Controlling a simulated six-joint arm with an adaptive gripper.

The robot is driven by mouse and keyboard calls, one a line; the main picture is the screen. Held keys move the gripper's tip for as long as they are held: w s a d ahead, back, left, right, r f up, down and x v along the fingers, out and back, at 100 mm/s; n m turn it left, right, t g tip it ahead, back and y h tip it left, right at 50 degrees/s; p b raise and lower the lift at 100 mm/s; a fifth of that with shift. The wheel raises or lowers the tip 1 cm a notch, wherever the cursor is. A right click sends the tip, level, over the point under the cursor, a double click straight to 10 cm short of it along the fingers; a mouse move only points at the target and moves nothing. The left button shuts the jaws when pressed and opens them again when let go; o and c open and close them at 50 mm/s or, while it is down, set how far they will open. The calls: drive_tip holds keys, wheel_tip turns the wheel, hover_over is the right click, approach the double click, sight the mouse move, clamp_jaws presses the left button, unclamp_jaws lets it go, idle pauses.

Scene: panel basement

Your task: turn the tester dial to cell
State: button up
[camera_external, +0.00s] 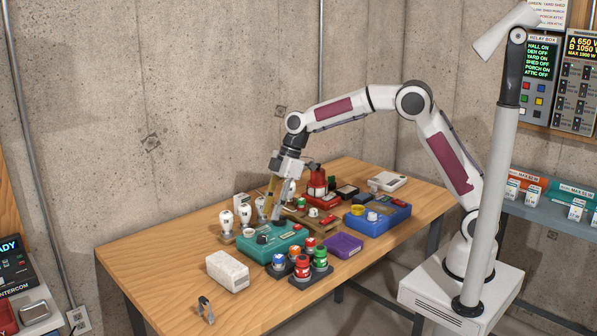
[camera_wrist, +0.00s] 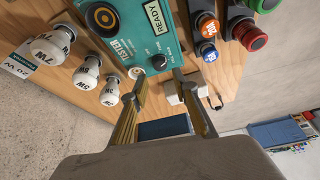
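The tester (camera_wrist: 125,45) is a teal box with a READY display and a large round orange-rimmed socket. Its small black dial (camera_wrist: 159,62) is near the box's edge in the wrist view. The lettering around the dial is too small to read surely, as is the pointer's direction. In the external view the tester (camera_external: 281,252) stands on the table below my gripper (camera_external: 272,206). In the wrist view my gripper (camera_wrist: 157,80) is open and empty, its fingertips on either side of the dial in the picture. I cannot tell whether they touch the box.
White bulbs (camera_wrist: 88,75) stand in a row beside the tester. Blocks with coloured buttons (camera_external: 302,266) sit close on its other side. A blue box (camera_external: 377,219), a purple tray (camera_external: 343,245) and a white block (camera_external: 227,270) are nearby.

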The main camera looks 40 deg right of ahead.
sight(263, 235)
drive_tip(key=shift+f, duration=0.1)
drive_tip(key=shift+x, duration=3.8)
clamp_jaws()
